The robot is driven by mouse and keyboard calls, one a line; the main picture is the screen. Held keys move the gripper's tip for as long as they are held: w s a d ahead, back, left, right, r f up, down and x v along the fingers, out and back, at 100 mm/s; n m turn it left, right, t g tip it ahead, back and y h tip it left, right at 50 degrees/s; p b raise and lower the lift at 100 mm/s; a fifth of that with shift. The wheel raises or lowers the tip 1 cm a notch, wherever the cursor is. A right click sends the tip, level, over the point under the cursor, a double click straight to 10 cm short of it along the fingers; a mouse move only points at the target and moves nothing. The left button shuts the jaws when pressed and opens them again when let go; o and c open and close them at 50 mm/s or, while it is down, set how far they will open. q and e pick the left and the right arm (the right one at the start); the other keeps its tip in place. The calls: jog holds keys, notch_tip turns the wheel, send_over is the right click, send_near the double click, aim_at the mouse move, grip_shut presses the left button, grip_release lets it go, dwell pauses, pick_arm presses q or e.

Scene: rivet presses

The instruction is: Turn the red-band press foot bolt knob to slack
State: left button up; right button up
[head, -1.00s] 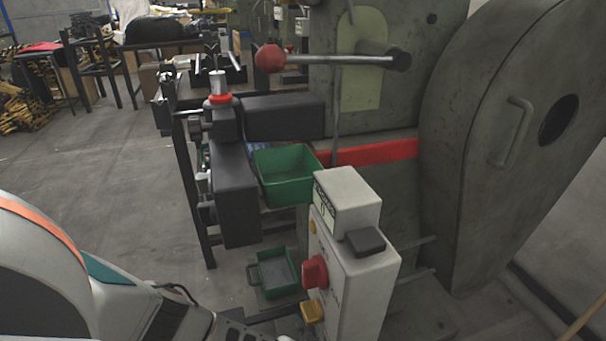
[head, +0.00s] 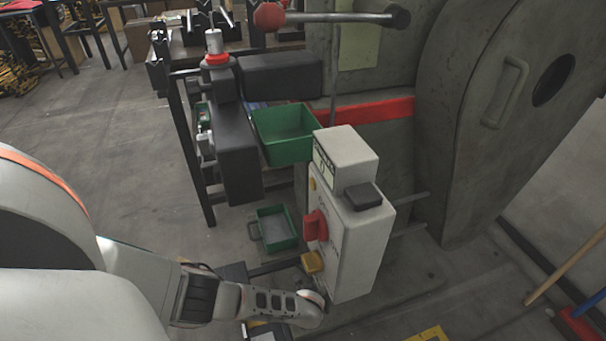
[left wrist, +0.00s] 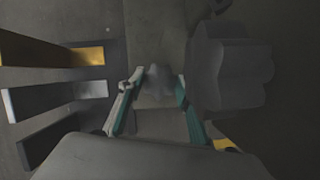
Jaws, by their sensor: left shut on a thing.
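The red-band press (head: 380,165) stands right of centre in the head view, with a red band (head: 365,110) across its body. My left arm reaches down to the floor beside the control box. Its fingers are hidden in the head view. In the left wrist view my left gripper (left wrist: 156,88) has its two teal-lined fingers on either side of a small grey knob (left wrist: 157,77), shut on it. The knob is dim and partly covered, so its turn angle cannot be read. My right gripper is not in view.
A pale control box (head: 352,235) with a red switch stands close to my left wrist. A green bin (head: 285,148) and a lower green tray (head: 278,236) are beyond. In the wrist view, several flat bars (left wrist: 60,95) lie left and a grey lobed piece (left wrist: 230,75) right.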

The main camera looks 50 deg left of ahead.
pick_arm(q)
jog(key=shift+s+d+f, duration=0.1)
jog(key=shift+s+d, duration=0.05)
jog(key=o, duration=0.9)
jog(key=shift+o, duration=1.1)
jog(key=shift+r, duration=0.2)
jog(key=v, duration=1.1)
jog(key=shift+r, duration=0.35)
